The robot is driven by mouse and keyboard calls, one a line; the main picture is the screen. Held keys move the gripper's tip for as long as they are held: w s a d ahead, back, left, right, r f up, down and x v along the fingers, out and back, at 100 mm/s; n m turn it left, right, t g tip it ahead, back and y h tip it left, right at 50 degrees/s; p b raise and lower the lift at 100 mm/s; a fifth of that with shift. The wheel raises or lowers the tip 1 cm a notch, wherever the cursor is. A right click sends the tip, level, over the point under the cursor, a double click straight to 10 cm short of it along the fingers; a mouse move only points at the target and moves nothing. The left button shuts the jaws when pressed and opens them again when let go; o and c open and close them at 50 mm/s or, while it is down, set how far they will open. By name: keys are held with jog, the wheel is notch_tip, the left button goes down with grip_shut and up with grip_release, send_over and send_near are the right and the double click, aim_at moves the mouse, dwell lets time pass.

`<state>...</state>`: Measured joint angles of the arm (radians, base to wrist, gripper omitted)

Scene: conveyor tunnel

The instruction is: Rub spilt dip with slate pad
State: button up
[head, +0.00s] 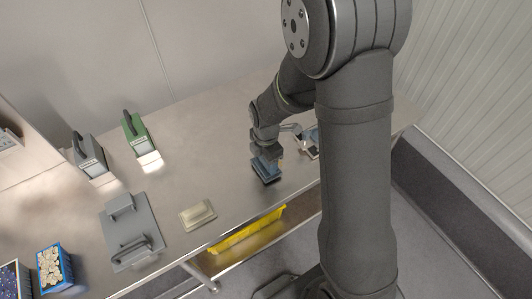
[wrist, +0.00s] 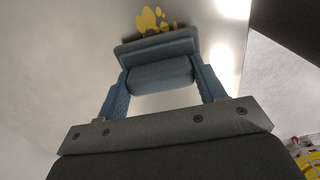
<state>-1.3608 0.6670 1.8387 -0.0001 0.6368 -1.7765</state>
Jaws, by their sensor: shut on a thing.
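My gripper (head: 265,157) is shut on the slate pad (head: 267,172), a blue-grey block with a wider base, over the right part of the metal table (head: 222,146). In the wrist view the two blue fingers of my gripper (wrist: 161,78) close on the grip of the slate pad (wrist: 157,50). The spilt dip (wrist: 151,20) shows there as yellow blotches just beyond the pad's far edge. I cannot tell whether the pad touches the table or covers some of the dip. I cannot make out the dip in the head view.
A cream pad (head: 197,215) lies left of my gripper. A small dark item (head: 311,144) is close right. A yellow bin (head: 248,229) is below the table.

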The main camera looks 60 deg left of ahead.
jog(key=shift+w+f, duration=0.35)
jog(key=shift+w, duration=0.35)
jog(key=shift+w+f, duration=0.3)
jog(key=shift+w, duration=0.35)
jog(key=shift+c, duration=0.4)
jog(key=shift+w+r, duration=0.15)
jog(key=shift+w, duration=2.5)
jog(key=shift+s, duration=0.45)
jog(key=shift+s+f, duration=0.2)
jog(key=shift+s, duration=0.2)
jog(key=shift+s+r, duration=0.15)
jog(key=shift+s, duration=3.1)
jog(key=shift+w+r, duration=0.1)
jog(key=shift+r, duration=3.9)
